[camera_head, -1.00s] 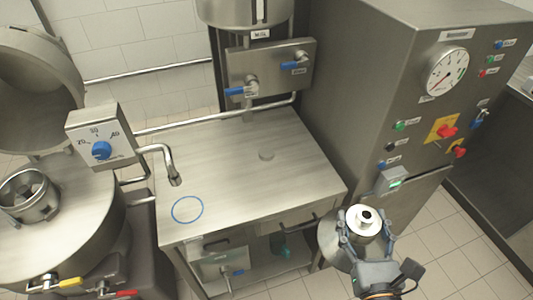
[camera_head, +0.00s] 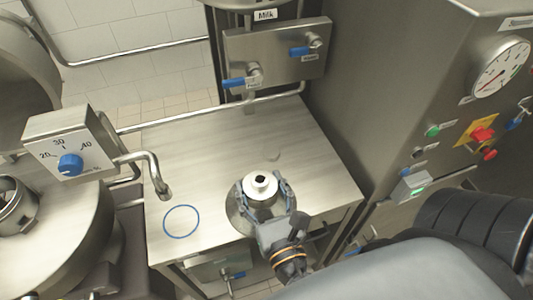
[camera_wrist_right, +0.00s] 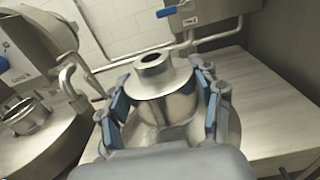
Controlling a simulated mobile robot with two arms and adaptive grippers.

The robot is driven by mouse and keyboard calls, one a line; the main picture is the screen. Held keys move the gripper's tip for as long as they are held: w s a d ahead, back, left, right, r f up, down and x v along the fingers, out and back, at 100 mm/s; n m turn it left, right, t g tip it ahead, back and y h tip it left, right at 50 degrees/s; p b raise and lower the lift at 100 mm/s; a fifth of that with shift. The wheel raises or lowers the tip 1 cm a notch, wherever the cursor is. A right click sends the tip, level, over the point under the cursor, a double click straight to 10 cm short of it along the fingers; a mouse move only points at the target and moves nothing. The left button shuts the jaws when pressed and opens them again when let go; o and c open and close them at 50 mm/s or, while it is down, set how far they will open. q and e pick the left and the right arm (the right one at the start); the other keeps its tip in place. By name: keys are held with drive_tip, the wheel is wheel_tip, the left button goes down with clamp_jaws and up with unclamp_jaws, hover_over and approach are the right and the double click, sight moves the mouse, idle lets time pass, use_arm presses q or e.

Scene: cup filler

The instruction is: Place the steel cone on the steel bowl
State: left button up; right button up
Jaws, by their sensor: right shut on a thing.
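The steel cone (camera_head: 260,183), with a narrow ringed top and a wide flared skirt, is in my right gripper (camera_head: 263,196). In the right wrist view the cone (camera_wrist_right: 151,75) sits between the blue-padded fingers. A round open steel vessel (camera_head: 14,212), likely the steel bowl, stands in the large round machine at the far left, well apart from the cone. My left gripper is not in view.
The steel table (camera_head: 220,150) is mostly clear, with a blue ring mark (camera_head: 181,221). A curved spout (camera_head: 157,175) from the dial box (camera_head: 69,150) stands between the cone and the vessel. A control cabinet (camera_head: 400,90) rises at right.

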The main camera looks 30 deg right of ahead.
drive_tip(key=w+d+f+b, duration=0.2)
drive_tip(key=w+f, duration=0.2)
drive_tip(key=w+d+f+b, duration=0.2)
drive_tip(key=w+f+b, duration=0.1)
drive_tip(key=w+f, duration=0.1)
drive_tip(key=w+d+f+b, duration=0.2)
drive_tip(key=w+f, duration=0.2)
drive_tip(key=shift+d+f, duration=0.25)
drive_tip(key=shift+f, duration=0.05)
drive_tip(key=shift+f+b, duration=0.2)
drive_tip(key=shift+b, duration=0.15)
drive_tip(key=o, duration=1.8)
